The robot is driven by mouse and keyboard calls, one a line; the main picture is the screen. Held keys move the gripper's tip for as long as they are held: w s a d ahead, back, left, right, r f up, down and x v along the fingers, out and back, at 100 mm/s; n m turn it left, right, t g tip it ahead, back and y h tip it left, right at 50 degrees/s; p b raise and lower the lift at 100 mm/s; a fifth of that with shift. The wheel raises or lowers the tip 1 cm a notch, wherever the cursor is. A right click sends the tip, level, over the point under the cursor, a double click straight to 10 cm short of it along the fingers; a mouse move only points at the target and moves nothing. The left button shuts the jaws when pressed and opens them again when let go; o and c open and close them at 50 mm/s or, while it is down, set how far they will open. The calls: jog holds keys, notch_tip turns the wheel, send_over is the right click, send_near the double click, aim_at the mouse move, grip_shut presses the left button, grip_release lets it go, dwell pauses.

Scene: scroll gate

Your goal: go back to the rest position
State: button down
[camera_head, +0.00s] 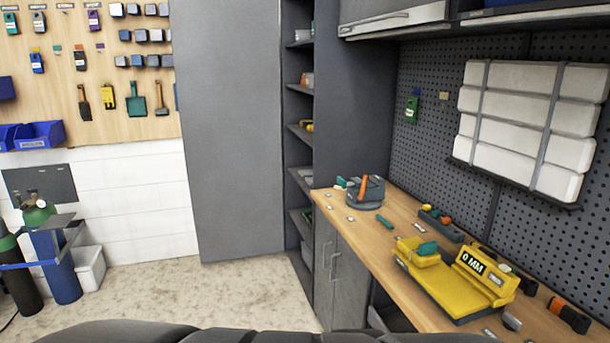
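My gripper and arm do not show in the head view. A dark rounded shape, which looks like part of my own body, runs along the bottom edge. The task names no other object. I cannot tell the arm's pose or whether the gripper holds anything.
A wooden workbench (372,236) on the right carries a yellow device (455,285) reading "0 MM" and a grey-orange item (366,192). A grey cabinet (228,130) and open shelves stand behind. Gas cylinders (57,265) stand left. The floor (220,290) between is clear.

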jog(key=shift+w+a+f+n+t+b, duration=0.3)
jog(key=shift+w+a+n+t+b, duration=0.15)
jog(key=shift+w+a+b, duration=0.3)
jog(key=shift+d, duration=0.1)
